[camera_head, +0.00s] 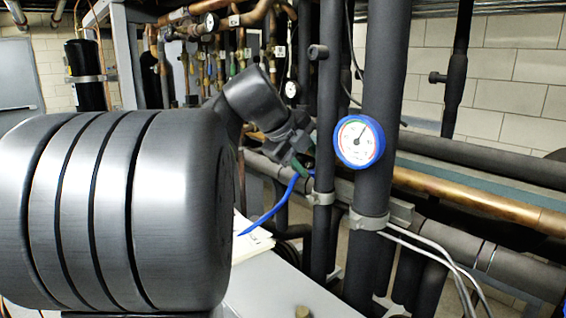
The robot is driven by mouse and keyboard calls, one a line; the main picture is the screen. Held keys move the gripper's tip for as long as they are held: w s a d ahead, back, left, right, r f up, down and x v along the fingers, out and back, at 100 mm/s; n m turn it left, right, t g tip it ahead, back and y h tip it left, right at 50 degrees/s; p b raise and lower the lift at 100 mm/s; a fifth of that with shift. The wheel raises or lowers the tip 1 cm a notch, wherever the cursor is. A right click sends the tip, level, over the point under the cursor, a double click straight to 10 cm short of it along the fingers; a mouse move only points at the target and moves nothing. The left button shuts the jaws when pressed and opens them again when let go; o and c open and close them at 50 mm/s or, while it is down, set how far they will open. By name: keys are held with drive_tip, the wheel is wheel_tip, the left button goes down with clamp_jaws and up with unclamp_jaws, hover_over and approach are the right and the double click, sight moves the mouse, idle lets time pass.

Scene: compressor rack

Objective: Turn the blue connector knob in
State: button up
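My gripper (301,158) is small and dark at the end of my arm, left of a dark vertical pipe. Its fingers are partly hidden and too dark to tell if they are open or shut. A slim blue piece (272,209), like a hose or lever, runs from just below the gripper down to the left. Small green bits show where it meets the gripper area; I cannot tell if they touch. No blue connector knob can be clearly made out; it may be hidden behind the gripper.
A blue-rimmed gauge (360,141) sits on a thick vertical pipe (381,90) right of the gripper. A thinner vertical pipe (327,110) stands close beside the gripper. A copper pipe (480,198) runs to the right. My large grey arm link blocks the left foreground.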

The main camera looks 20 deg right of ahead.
drive_tip(key=shift+w+d+r+n+p, duration=0.1)
drive_tip(key=shift+r+n+p, duration=0.3)
drive_tip(key=shift+p, duration=0.65)
drive_tip(key=shift+f+n+p, duration=0.1)
drive_tip(key=shift+n+p, duration=0.4)
drive_tip(key=shift+p, duration=0.1)
drive_tip(key=shift+f+n, duration=0.3)
drive_tip(key=shift+n, duration=0.2)
drive_tip(key=n, duration=0.3)
drive_tip(key=shift+n, duration=0.3)
drive_tip(key=shift+f, duration=0.1)
drive_tip(key=shift+c, duration=0.3)
drive_tip(key=c, duration=0.7)
